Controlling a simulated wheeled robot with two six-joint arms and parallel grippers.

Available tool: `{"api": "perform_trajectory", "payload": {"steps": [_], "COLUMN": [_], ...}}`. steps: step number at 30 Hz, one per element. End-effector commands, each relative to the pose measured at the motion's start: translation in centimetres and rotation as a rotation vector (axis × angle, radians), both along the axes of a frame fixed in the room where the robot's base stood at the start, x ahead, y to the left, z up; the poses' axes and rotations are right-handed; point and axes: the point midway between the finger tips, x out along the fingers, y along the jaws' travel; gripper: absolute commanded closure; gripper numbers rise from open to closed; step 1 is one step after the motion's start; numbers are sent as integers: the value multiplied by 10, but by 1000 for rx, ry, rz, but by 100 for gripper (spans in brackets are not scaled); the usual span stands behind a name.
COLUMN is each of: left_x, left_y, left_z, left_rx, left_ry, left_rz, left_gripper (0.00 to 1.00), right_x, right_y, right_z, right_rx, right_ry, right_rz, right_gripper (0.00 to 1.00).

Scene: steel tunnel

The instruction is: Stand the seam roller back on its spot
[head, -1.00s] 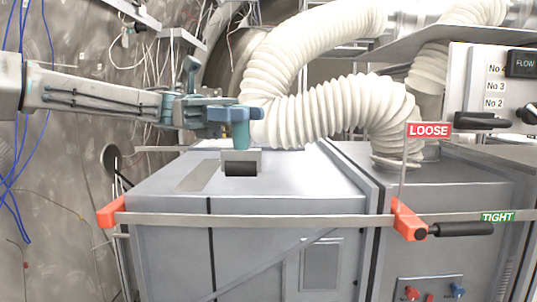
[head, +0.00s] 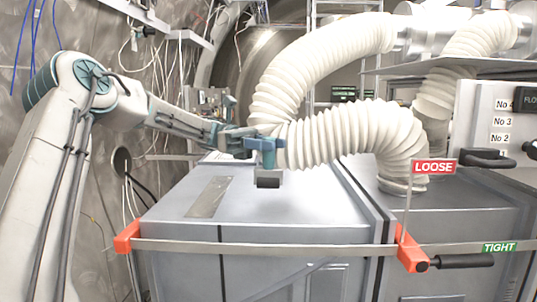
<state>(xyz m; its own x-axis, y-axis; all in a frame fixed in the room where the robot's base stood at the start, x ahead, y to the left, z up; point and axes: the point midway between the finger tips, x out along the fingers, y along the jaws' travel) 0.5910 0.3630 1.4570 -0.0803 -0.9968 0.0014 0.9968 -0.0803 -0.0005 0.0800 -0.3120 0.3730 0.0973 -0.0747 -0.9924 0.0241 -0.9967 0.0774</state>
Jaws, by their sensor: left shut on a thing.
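My left gripper (head: 254,139) reaches in from the left and is shut on the seam roller. The seam roller's blue handle (head: 268,158) points down from the jaws, with a dark grey roller end (head: 268,181) at its bottom. The roller looks upright over the cabinet top (head: 305,205), right of a flat grey strip (head: 209,197) on that top. I cannot tell whether its lower end touches the surface. The jaws hide part of the handle. I cannot tell which place is its spot. My right gripper is not in view.
A ribbed white hose (head: 350,137) runs close behind and right of the roller. A metal strap with orange ends (head: 411,250) crosses the cabinet front, with a red LOOSE sign (head: 434,167) and green TIGHT label (head: 499,247). The cabinet top's front is clear.

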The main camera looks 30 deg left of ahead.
Motion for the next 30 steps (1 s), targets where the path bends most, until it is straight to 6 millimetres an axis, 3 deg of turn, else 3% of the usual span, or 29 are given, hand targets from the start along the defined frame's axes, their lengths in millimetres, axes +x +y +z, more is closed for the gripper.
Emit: {"api": "perform_trajectory", "payload": {"steps": [3,7,22,23,26,30], "left_x": [0,0,0,0,0,0], "left_y": [0,0,0,0,0,0], "left_z": [-12,-28,-38,-38,-37,-37], "left_rx": [-2,0,1,1,1,1], "left_ry": [5,2,-2,-1,-1,0], "left_rz": [1,0,0,0,0,0], "left_gripper": [100,100,100,75,55,55], "right_x": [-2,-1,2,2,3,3], "right_y": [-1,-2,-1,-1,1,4], "right_z": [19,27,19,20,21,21], "right_rx": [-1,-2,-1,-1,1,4], "right_ry": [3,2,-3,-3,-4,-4], "right_rz": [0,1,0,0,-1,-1], "right_gripper": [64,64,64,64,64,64]}}
